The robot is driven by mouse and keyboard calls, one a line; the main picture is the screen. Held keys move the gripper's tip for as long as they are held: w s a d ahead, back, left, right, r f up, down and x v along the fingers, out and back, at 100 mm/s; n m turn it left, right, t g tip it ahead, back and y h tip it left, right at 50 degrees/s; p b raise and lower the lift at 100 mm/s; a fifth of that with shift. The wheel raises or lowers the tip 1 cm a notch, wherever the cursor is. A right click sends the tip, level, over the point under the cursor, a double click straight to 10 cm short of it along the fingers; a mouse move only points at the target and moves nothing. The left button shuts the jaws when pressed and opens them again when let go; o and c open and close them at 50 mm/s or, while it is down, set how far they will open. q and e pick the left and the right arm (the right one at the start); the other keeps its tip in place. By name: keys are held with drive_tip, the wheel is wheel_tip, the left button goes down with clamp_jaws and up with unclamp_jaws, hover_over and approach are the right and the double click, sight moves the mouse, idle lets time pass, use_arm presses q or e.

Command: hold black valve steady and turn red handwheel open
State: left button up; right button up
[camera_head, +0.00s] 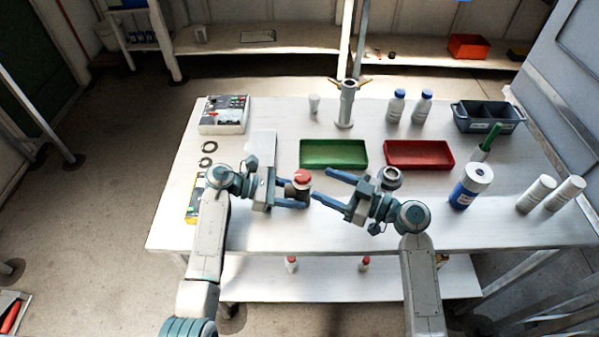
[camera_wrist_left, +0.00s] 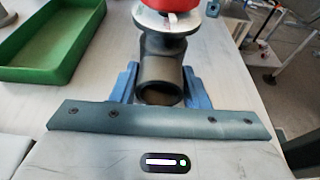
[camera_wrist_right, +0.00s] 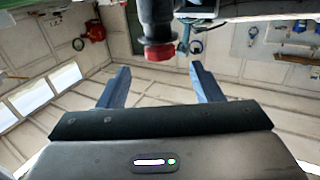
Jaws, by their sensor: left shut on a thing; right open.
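The black valve (camera_head: 299,191) is upright near the front middle of the white table, with a red handwheel (camera_head: 302,176) on top. In the left wrist view, the black valve body (camera_wrist_left: 161,70) has an open round port facing the camera and a silver flange under the red handwheel (camera_wrist_left: 170,5). My left gripper (camera_wrist_left: 160,85) is shut on the valve body, one blue finger on each side. My right gripper (camera_head: 320,186) is open and empty, just right of the valve. In the right wrist view, the red handwheel (camera_wrist_right: 158,52) appears inverted beyond the gap between the fingers.
A green tray (camera_head: 334,166) and a red tray (camera_head: 452,166) lie behind the valve. A silver ring fitting (camera_head: 391,177) sits behind my right gripper. A blue-labelled bottle (camera_head: 471,186) stands at right. A metal stand (camera_head: 347,107) is at the back.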

sight(295, 173)
drive_tip(key=x, duration=0.9)
drive_tip(key=shift+a, duration=0.1)
drive_tip(key=c, duration=1)
drive_tip(key=shift+n+g+y, duration=0.5)
drive_tip(key=shift+n+g, duration=0.3)
drive_tip(key=shift+g, duration=0.4)
drive_tip(key=shift+s, duration=0.1)
drive_tip(key=o, duration=1)
wheel_tip(295, 173, up, 10)
